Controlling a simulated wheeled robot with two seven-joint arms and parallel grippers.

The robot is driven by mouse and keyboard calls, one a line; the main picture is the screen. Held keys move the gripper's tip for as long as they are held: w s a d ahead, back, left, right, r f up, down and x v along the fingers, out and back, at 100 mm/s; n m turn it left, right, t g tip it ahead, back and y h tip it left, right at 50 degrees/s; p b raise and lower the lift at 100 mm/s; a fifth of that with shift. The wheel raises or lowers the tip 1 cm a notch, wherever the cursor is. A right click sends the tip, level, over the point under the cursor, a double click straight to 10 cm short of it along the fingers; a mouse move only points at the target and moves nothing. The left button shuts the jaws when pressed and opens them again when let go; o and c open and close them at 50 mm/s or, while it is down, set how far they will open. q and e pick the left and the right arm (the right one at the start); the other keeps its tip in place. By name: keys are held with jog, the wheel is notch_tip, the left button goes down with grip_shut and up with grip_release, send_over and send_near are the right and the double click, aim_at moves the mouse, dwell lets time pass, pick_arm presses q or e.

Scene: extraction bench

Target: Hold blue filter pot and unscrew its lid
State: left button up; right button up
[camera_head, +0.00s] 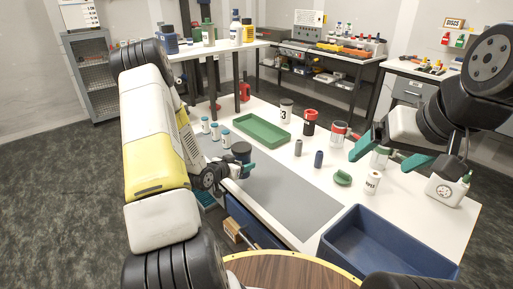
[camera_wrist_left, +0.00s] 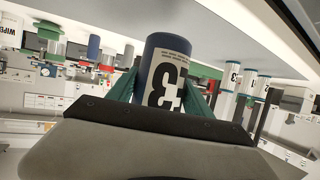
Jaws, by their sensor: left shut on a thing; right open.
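The blue filter pot (camera_head: 241,150) is at the left side of the bench, over the grey mat. My left gripper (camera_head: 243,167) is shut on it, with teal fingers at its sides. In the left wrist view the pot (camera_wrist_left: 168,52) is blue with a white label and large dark figures, upside down in the picture, between the fingers (camera_wrist_left: 165,95). Its lid cannot be made out clearly. My right gripper (camera_head: 390,151) is open, apart from the pot, over the right part of the bench, with its teal fingers spread.
A green tray (camera_head: 262,143) lies behind the pot. Small white vials (camera_head: 215,131) stand at its left. A blue bin (camera_head: 340,229) is at front right. The grey mat (camera_head: 290,197) is mostly clear.

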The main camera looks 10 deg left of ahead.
pick_arm(q)
jog(key=shift+s+r, duration=0.15)
jog(key=shift+s, duration=0.85)
jog(key=shift+s+r, duration=0.1)
jog(key=shift+s, duration=0.9)
jog(key=o, duration=0.9)
jog(key=shift+a, duration=0.1)
jog(key=shift+c, duration=0.2)
grip_shut()
